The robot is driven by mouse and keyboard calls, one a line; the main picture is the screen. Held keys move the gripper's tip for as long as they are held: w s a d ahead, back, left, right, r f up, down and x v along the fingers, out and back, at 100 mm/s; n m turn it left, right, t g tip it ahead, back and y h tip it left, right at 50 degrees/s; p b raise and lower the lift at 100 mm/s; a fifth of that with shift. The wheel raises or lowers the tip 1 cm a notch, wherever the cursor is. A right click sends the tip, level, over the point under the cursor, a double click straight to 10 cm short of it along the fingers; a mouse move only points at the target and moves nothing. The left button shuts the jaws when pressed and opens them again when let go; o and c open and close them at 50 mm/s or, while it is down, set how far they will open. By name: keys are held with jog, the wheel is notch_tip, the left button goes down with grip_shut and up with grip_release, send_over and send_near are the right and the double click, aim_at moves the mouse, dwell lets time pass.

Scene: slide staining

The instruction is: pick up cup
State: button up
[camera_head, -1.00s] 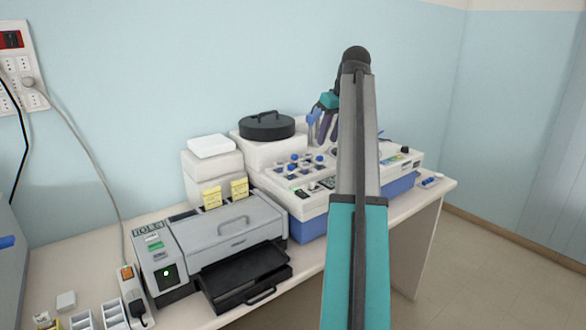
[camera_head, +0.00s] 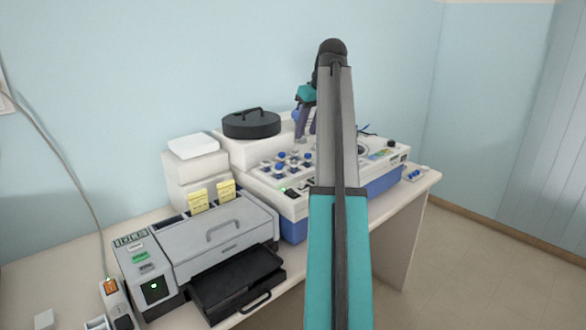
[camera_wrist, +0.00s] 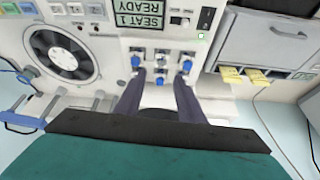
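Several small blue-topped pieces stand on the white machine's panel (camera_head: 285,162), and they also show near the fingertips in the wrist view (camera_wrist: 187,66). They may be small cups, but they are too small to tell. No larger cup is plain in either view. My gripper (camera_head: 305,128) is above the white machine, partly behind my arm. In the wrist view the two dark purple fingers of my gripper (camera_wrist: 160,82) are apart, with a gap between them. They point at the row of blue-topped pieces. I see nothing clearly held.
A black round lid (camera_head: 251,124) sits at the back of the machine. A grey printer-like device (camera_head: 222,238) with a black tray (camera_head: 238,284) and yellow tabs (camera_head: 226,190) stands left. A round fan-like opening (camera_wrist: 62,52) and a "SEAT 1 READY" display (camera_wrist: 145,21) are on the panel.

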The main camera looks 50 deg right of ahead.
jog(key=shift+o, duration=1.4)
jog(key=shift+w, duration=0.1)
jog(key=p, duration=0.2)
send_over(294, 169)
jog(key=s, duration=0.2)
jog(key=shift+w+d+f, duration=0.1)
jog(key=shift+d+f, duration=0.1)
jog(key=shift+f, duration=1.8)
jog(key=shift+d+f, duration=0.15)
jog(key=shift+f, duration=1.85)
jog(key=shift+f, duration=0.1)
jog(key=shift+p+x, duration=0.9)
jog(key=shift+x, duration=1.6)
jog(key=c, duration=1.1)
